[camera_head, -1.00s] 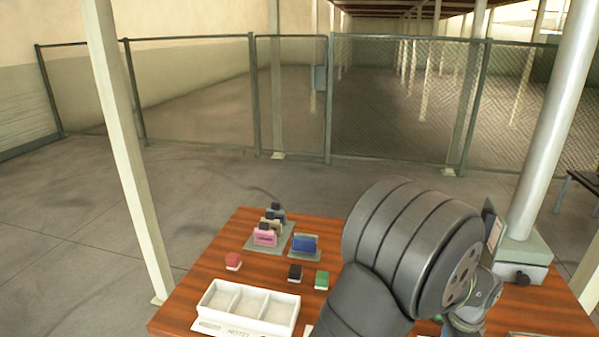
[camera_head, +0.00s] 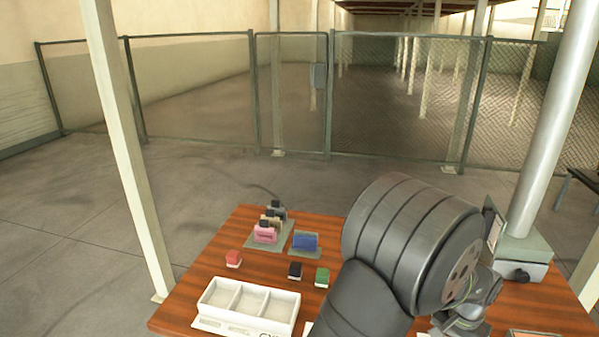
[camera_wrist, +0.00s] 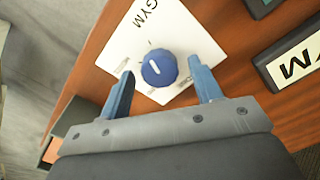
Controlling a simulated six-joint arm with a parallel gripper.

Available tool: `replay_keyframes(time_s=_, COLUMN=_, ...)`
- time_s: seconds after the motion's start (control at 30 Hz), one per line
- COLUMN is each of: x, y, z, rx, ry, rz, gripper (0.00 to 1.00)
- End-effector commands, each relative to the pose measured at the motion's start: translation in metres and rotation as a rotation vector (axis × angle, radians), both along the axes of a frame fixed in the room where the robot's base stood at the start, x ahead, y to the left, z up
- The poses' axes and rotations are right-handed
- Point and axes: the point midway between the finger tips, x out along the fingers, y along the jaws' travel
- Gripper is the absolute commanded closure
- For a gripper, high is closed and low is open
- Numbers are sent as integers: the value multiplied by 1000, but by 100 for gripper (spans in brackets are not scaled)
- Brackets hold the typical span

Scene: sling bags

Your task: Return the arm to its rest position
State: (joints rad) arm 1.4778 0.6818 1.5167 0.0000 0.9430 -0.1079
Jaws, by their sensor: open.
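My gripper (camera_wrist: 160,68) shows in the wrist view with its two blue-grey fingers spread apart and nothing clasped between them. A round blue knob-like piece (camera_wrist: 159,69) with a white mark appears between the fingertips, over a white card (camera_wrist: 122,45) lettered "GYM". I cannot tell how far below the fingers it lies. In the head view my dark, ribbed arm is bent over the right half of the wooden table (camera_head: 205,275). The fingers are hidden there.
A white three-compartment tray (camera_head: 207,306) stands at the table's front left. Red (camera_head: 233,259), black (camera_head: 295,271) and green (camera_head: 322,277) blocks lie behind it. Pink (camera_head: 265,235) and blue (camera_head: 305,242) items stand farther back. A grey post (camera_head: 555,110) rises at right.

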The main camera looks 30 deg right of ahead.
Motion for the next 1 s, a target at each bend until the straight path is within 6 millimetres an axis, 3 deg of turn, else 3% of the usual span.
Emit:
replay_keyframes(time_s=0.5, x=0, y=0, z=0, rx=0, ry=0, rz=394, gripper=41)
replay_keyframes(time_s=1.0, x=0, y=0, z=0, rx=0, ry=0, rz=481, gripper=41)
